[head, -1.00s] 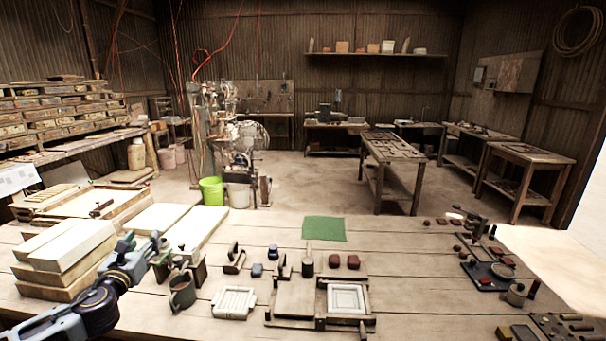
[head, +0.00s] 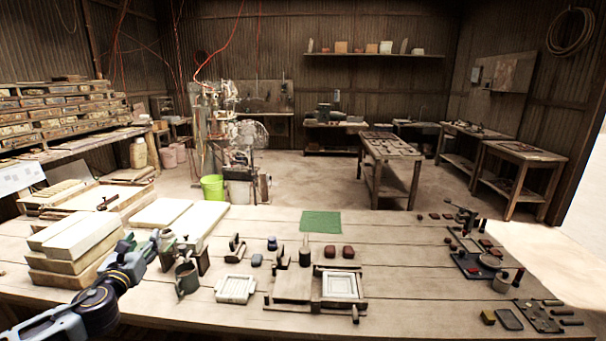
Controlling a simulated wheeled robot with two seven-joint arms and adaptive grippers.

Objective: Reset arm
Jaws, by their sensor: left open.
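My left arm comes in from the lower left. Its gripper (head: 168,243) is open, over the left part of the workbench (head: 400,290), beside the stacked pale slabs (head: 77,243). A dark mug (head: 187,279) stands just in front of it, and small dark wooden blocks (head: 201,260) stand close to its right. I see nothing held between the fingers, though they are small and partly lost against the things behind. My right gripper is not in view.
A wooden tile press (head: 293,287) with a framed pale tile (head: 340,286) lies at the bench's middle. Dark tools (head: 480,262) sit at the right.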

